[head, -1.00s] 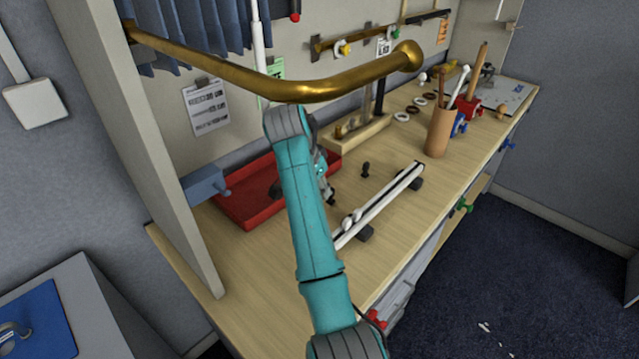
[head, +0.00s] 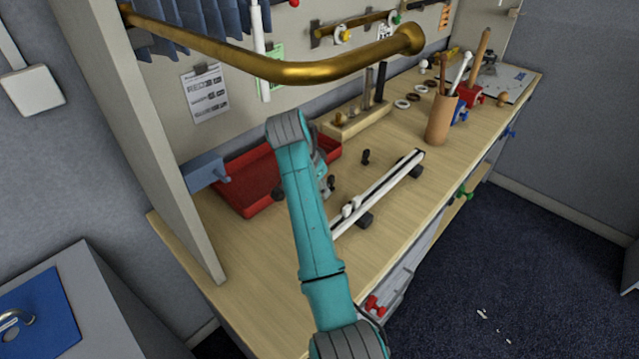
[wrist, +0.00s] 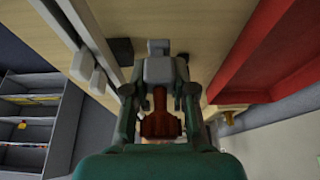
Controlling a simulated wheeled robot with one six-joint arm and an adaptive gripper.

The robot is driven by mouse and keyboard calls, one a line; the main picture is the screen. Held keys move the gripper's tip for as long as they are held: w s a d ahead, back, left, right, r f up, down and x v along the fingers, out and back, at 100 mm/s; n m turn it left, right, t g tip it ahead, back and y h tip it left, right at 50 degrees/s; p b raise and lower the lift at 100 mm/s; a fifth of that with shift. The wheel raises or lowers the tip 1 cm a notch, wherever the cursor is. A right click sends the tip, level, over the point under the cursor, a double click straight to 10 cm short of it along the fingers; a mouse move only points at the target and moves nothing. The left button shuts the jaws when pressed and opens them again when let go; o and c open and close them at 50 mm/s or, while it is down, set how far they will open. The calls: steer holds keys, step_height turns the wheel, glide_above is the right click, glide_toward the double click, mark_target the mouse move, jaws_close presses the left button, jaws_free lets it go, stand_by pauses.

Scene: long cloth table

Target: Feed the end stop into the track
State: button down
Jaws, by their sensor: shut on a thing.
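The track (head: 392,179) is a long, narrow white rail on dark feet, lying slantwise on the bench. It also shows at the upper left of the wrist view (wrist: 88,28). Two small white pieces (head: 350,208) sit at its near end. My gripper (wrist: 160,88) is shut on a small piece with a grey block top (wrist: 159,48) and a reddish-brown part between the fingers; I take it for the end stop. In the head view my gripper (head: 328,187) is left of the track, apart from it and largely hidden by my arm.
A red tray (head: 245,186) lies left of my gripper. A small black knob-like piece (head: 366,157) stands behind the track. A wooden tool block (head: 352,122) and a brown cup of tools (head: 440,122) stand farther back. A brass pipe (head: 300,72) crosses above the bench.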

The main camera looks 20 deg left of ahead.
steer(key=shift+f, duration=2.95)
steer(key=c, duration=0.9)
jaws_free()
steer(key=shift+o, duration=0.2)
steer(key=shift+r, duration=0.2)
steer(key=shift+r, duration=0.6)
jaws_close()
